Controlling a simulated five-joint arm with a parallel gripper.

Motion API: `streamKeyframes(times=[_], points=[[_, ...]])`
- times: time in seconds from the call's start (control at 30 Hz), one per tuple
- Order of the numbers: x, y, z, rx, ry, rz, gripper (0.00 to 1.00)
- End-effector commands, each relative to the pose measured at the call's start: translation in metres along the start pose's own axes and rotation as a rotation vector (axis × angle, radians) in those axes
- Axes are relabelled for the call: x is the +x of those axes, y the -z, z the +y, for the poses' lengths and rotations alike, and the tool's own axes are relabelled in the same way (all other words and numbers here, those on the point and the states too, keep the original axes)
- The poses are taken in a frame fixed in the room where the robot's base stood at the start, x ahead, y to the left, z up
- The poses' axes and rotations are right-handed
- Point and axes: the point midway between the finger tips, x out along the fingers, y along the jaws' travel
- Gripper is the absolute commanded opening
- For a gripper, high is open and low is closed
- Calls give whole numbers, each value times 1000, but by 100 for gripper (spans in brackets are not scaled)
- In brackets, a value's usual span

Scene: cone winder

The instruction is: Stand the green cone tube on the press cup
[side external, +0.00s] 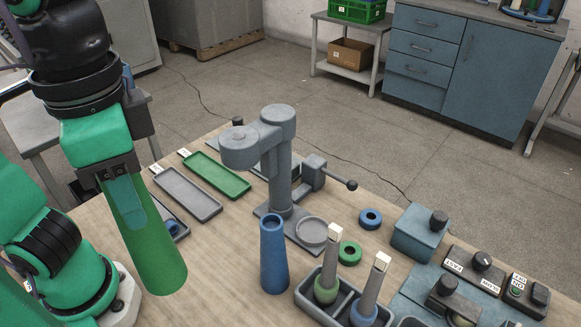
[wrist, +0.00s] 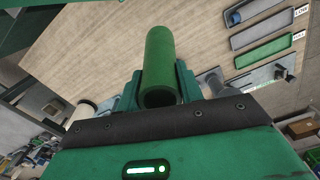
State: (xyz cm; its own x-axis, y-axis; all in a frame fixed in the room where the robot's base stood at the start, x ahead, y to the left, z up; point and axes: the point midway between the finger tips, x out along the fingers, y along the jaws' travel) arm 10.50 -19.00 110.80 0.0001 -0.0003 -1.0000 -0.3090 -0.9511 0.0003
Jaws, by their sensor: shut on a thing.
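The green cone tube (side external: 158,262) hangs in my gripper (side external: 124,198) at the left of the side view, over the table's left part. It is slightly tilted, wide end down. My gripper is shut on its upper part. In the wrist view the tube (wrist: 160,58) lies between the two fingers (wrist: 160,88), its hollow end toward the camera. The press cup (side external: 311,232) is a shallow grey round cup on the base of the grey press (side external: 278,165). It looks empty and is well to the right of the tube.
A blue cone tube (side external: 273,258) stands in front of the press. Grey (side external: 187,194) and green (side external: 216,175) trays lie behind. A blue ring (side external: 370,218) and green ring (side external: 350,253) lie right of the cup. The press handle (side external: 335,176) sticks out rightward.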

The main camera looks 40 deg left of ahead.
Motion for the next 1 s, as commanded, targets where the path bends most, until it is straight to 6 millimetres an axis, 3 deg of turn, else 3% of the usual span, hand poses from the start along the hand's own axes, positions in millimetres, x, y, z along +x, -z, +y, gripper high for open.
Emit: streamKeyframes(times=[0.03, 0.27, 0.57, 1.0], points=[[-9, 0, 0, 0, -2, 2, 17], [-18, 41, 7, -59, 1, -2, 17], [-29, 111, 6, -147, 1, -2, 17], [-27, 221, -27, -277, 1, -2, 17]])
